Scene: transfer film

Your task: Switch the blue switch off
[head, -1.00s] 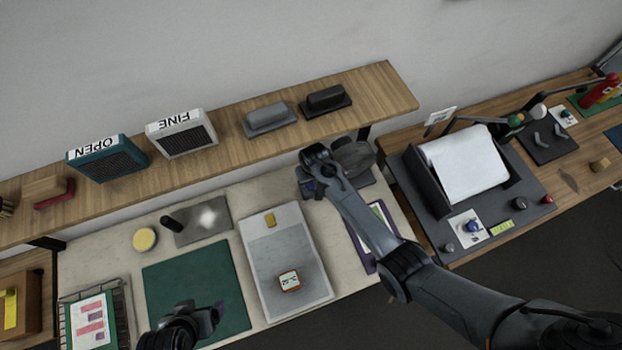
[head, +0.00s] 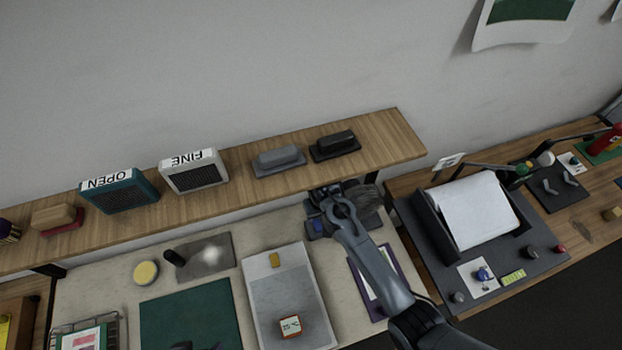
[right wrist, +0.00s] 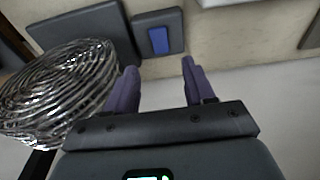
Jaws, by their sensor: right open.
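The blue switch (right wrist: 159,40) is a blue rectangular rocker on a dark grey plate at the top of the right wrist view. In the head view the blue switch (head: 318,224) shows just below my right gripper, under the shelf edge. I cannot tell which way the rocker is tilted. My right gripper (right wrist: 158,78) is open and empty, its two purple-grey fingers apart. The switch appears between and beyond the fingertips, with no contact visible. My left gripper (head: 195,346) is barely in view at the bottom edge, so its jaws cannot be judged.
A silver wire coil (right wrist: 60,90) lies close to the left finger in the right wrist view. The wooden shelf (head: 240,190) overhangs the back of the bench, carrying OPEN and FINE boxes and two dark blocks. A grey paper tray (head: 430,222) stands to the right.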

